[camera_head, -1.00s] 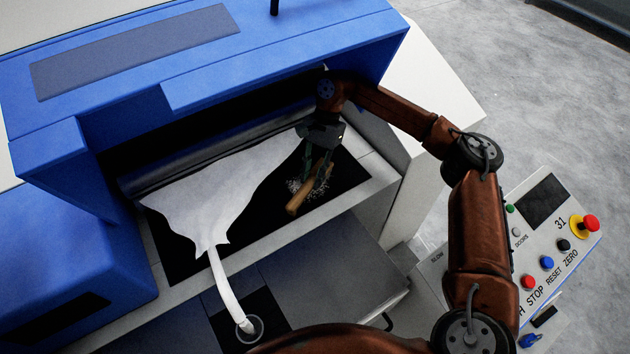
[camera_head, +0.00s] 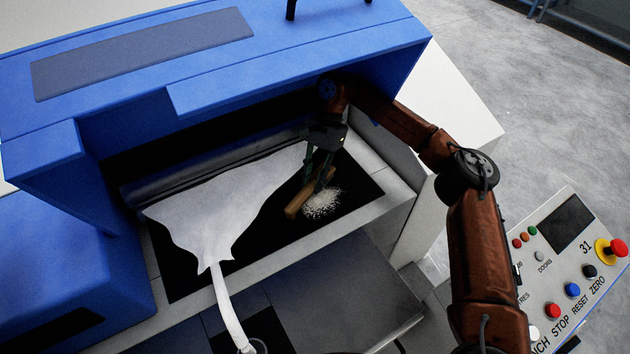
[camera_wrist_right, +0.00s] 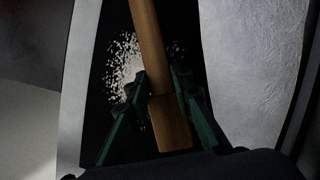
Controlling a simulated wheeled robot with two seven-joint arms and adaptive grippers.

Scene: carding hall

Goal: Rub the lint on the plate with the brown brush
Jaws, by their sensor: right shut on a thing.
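My right gripper (camera_head: 318,168) is shut on the brown brush (camera_head: 299,203), low over the black plate (camera_head: 350,181). The brush's wooden body points toward the front of the plate and also shows between the green fingers in the right wrist view (camera_wrist_right: 150,50). A patch of pale lint (camera_head: 323,203) lies on the plate just right of the brush. In the right wrist view the lint (camera_wrist_right: 126,68) lies left of the brush. I cannot tell whether the brush touches the plate. My left gripper is out of view.
A white fibre web (camera_head: 220,205) covers the plate's left part and narrows to a strip toward the front. A blue machine hood (camera_head: 260,70) overhangs the back. A control panel (camera_head: 570,265) with several buttons stands at the right.

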